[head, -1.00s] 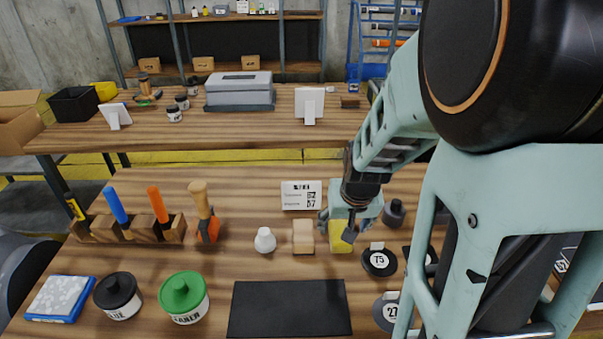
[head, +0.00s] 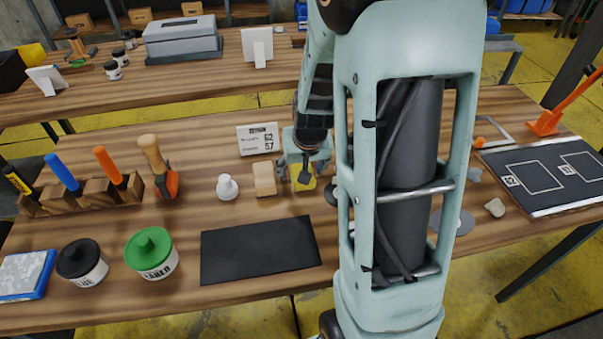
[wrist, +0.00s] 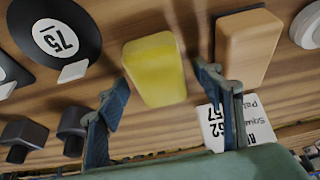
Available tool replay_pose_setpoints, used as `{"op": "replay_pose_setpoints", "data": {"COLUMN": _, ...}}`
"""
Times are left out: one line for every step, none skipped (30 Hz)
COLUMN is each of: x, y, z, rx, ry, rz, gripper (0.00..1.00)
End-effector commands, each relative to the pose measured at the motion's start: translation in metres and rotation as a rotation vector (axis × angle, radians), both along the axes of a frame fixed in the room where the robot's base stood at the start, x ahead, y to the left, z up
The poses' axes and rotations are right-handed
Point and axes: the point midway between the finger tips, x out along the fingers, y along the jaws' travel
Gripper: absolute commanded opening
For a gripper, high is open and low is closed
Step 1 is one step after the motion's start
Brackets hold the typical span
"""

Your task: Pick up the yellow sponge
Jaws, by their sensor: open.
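The yellow sponge (wrist: 155,70) lies on the wooden table, and the wrist view shows it just ahead of and between my fingers. My gripper (wrist: 160,105) is open and empty, with one finger toward each side of the sponge. In the head view the sponge (head: 303,182) is partly hidden under my gripper (head: 303,172), which points down over it. I cannot tell whether a finger touches it.
A tan block (head: 264,178) lies close to the left of the sponge, with a white bulb-shaped piece (head: 227,188) beyond it. A black disc marked 75 (wrist: 55,35) lies on the other side. A black mat (head: 258,250) lies in front; a white label card (head: 257,138) stands behind.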

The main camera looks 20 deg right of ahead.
Motion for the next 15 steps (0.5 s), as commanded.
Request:
{"op": "replay_pose_setpoints", "data": {"x": 0.0, "y": 0.0, "z": -0.0004, "rx": 0.0, "ry": 0.0, "rz": 0.0, "gripper": 0.61}}
{"op": "replay_pose_setpoints", "data": {"x": -0.0001, "y": 0.0, "z": -0.0008, "rx": 0.0, "ry": 0.0, "rz": 0.0, "gripper": 0.61}}
{"op": "replay_pose_setpoints", "data": {"x": 0.0, "y": 0.0, "z": -0.0012, "rx": 0.0, "ry": 0.0, "rz": 0.0, "gripper": 0.61}}
{"op": "replay_pose_setpoints", "data": {"x": -0.0001, "y": 0.0, "z": -0.0016, "rx": 0.0, "ry": 0.0, "rz": 0.0, "gripper": 0.61}}
{"op": "replay_pose_setpoints", "data": {"x": 0.0, "y": 0.0, "z": -0.002, "rx": 0.0, "ry": 0.0, "rz": 0.0, "gripper": 0.61}}
{"op": "replay_pose_setpoints", "data": {"x": -0.0001, "y": 0.0, "z": -0.0025, "rx": 0.0, "ry": 0.0, "rz": 0.0, "gripper": 0.61}}
{"op": "replay_pose_setpoints", "data": {"x": -0.0001, "y": 0.0, "z": -0.003, "rx": 0.0, "ry": 0.0, "rz": 0.0, "gripper": 0.61}}
{"op": "replay_pose_setpoints", "data": {"x": -0.0001, "y": 0.0, "z": -0.0033, "rx": 0.0, "ry": 0.0, "rz": 0.0, "gripper": 0.61}}
{"op": "replay_pose_setpoints", "data": {"x": -0.0001, "y": 0.0, "z": -0.0037, "rx": 0.0, "ry": 0.0, "rz": 0.0, "gripper": 0.61}}
{"op": "replay_pose_setpoints", "data": {"x": -0.0001, "y": 0.0, "z": -0.0042, "rx": 0.0, "ry": 0.0, "rz": 0.0, "gripper": 0.61}}
{"op": "replay_pose_setpoints", "data": {"x": -0.0001, "y": 0.0, "z": -0.0045, "rx": 0.0, "ry": 0.0, "rz": 0.0, "gripper": 0.61}}
{"op": "replay_pose_setpoints", "data": {"x": -0.0001, "y": 0.0, "z": -0.0048, "rx": 0.0, "ry": 0.0, "rz": 0.0, "gripper": 0.61}}
{"op": "replay_pose_setpoints", "data": {"x": -0.0001, "y": 0.0, "z": -0.0049, "rx": 0.0, "ry": 0.0, "rz": 0.0, "gripper": 0.61}}
{"op": "replay_pose_setpoints", "data": {"x": -0.0001, "y": 0.0, "z": -0.005, "rx": 0.0, "ry": 0.0, "rz": 0.0, "gripper": 0.61}}
{"op": "replay_pose_setpoints", "data": {"x": -0.0001, "y": 0.0, "z": -0.0049, "rx": 0.0, "ry": 0.0, "rz": 0.0, "gripper": 0.61}}
